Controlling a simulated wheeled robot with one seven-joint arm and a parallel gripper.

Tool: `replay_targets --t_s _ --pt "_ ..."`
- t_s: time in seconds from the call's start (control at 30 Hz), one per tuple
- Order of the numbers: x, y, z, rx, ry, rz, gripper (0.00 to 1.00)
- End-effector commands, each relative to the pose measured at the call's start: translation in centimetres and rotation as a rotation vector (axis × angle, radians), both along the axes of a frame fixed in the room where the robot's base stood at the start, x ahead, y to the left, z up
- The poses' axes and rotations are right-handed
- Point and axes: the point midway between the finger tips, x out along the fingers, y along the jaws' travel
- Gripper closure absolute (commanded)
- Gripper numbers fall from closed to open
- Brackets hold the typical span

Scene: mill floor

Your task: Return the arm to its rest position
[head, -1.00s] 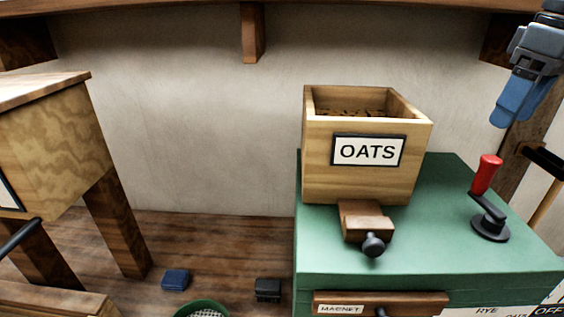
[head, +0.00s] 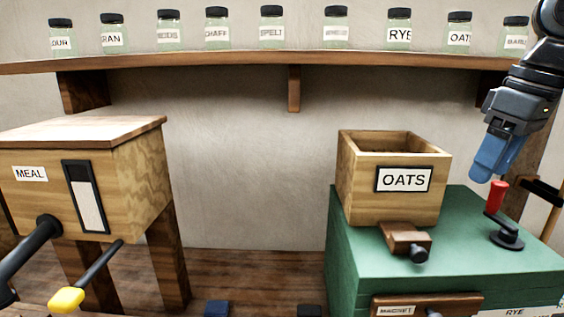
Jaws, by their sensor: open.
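My gripper (head: 489,162) hangs at the upper right of the head view, blue fingers pointing down and slightly left. It holds nothing that I can see. It appears just above the red-topped crank handle (head: 498,196) on the green cabinet (head: 400,273); the fingertips overlap the view near the red knob, and I cannot tell the exact gap. The gap between the fingers is hard to make out from this angle. My dark arm runs up out of the picture at the right edge.
An open wooden OATS box (head: 361,198) stands on the cabinet, left of the crank. A wooden MEAL bin (head: 140,189) on legs stands at left, with a yellow-tipped lever (head: 66,299) before it. A shelf (head: 200,63) holds several labelled jars. Open wall lies between box and bin.

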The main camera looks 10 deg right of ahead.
Motion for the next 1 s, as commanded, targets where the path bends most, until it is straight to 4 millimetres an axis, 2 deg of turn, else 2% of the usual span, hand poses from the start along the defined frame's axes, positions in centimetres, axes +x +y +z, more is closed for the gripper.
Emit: replay_targets --t_s 0.27,0.47,0.57,0.8,1.0 --pt "1.9 2.9 -1.4 0.097 -0.085 0.032 0.36" --pt "3.9 6.2 -2.7 0.206 -0.183 0.058 0.36" --pt "5.0 8.4 -3.4 0.281 -0.245 0.069 0.36" --pt "8.0 15.5 -5.3 0.541 -0.456 0.061 0.36" --pt "9.2 20.3 -6.8 0.739 -0.620 -0.009 0.36"
